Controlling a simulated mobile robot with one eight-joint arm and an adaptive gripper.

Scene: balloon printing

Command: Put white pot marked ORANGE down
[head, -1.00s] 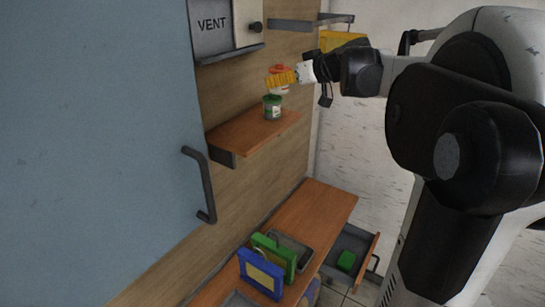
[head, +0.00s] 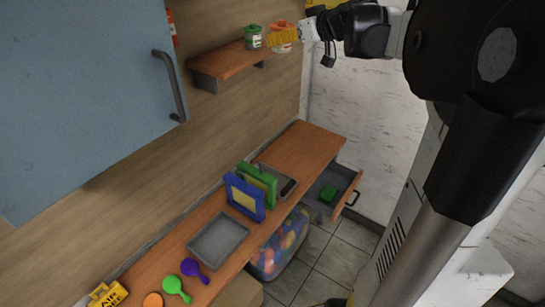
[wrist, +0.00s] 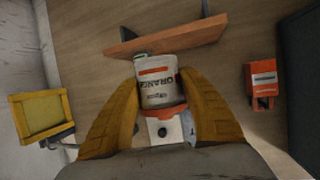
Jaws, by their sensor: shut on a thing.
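The white pot marked ORANGE (wrist: 157,72) is between the yellow fingers of my gripper (wrist: 160,105), which is shut on it. Its label and an orange band show in the wrist view. In the head view the pot (head: 283,48), with an orange top, is at the right end of the wooden wall shelf (head: 222,62). My gripper (head: 284,38) reaches it from the right. I cannot tell whether the pot touches the shelf. The shelf (wrist: 168,38) also shows behind the pot in the wrist view.
A pot with a green lid (head: 253,38) stands on the shelf, just left of the held pot. A blue door with a handle (head: 170,85) is at left. Below are a counter (head: 305,145), a grey tray (head: 218,240) and an open drawer (head: 335,185).

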